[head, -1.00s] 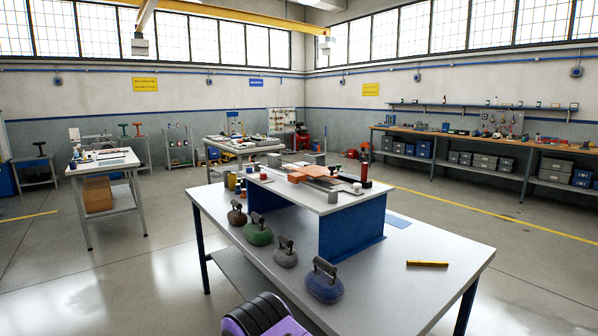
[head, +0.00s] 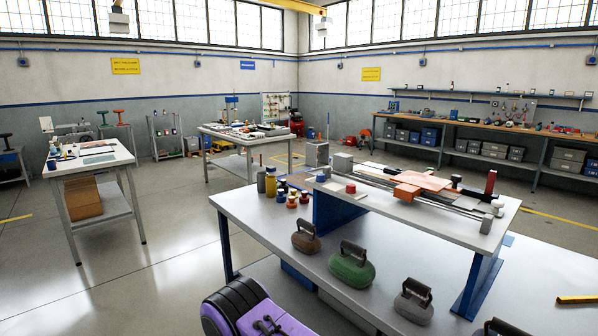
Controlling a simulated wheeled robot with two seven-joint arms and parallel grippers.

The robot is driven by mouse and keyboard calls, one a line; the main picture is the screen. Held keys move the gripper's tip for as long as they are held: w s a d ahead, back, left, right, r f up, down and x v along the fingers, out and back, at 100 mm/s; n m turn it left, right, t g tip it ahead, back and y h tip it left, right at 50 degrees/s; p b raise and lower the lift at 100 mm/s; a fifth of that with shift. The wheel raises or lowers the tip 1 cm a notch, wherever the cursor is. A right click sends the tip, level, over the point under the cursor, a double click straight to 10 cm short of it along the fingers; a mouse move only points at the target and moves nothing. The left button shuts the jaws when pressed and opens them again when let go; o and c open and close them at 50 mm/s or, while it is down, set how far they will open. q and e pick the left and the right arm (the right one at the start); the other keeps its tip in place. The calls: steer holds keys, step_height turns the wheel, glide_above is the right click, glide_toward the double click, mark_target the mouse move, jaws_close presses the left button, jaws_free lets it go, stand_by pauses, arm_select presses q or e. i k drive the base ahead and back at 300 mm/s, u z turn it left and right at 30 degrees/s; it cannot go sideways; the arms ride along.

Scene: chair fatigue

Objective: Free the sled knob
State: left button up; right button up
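An orange sled-like block (head: 408,191) sits on a pair of metal rails (head: 430,207) on the raised bench top (head: 345,203). A flat pinkish plate (head: 425,180) lies over it. A dark red upright post (head: 490,182) with a dark lower part stands at the right end of the rails. A small red-capped piece (head: 350,188) stands near the left front of the raised top. I cannot tell which part is the sled knob at this size. Neither of my grippers is in view.
Brown (head: 306,237), green (head: 351,265) and grey (head: 413,300) handled weights stand along the table's front (head: 262,222). A cluster of small bottles (head: 292,199) stands left of the riser. A yellow bar (head: 576,299) lies at right. Open floor (head: 165,240) lies left of the table.

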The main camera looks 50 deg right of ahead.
mark_target(350, 188)
steer(key=i, duration=1.5)
steer(key=z, duration=2)
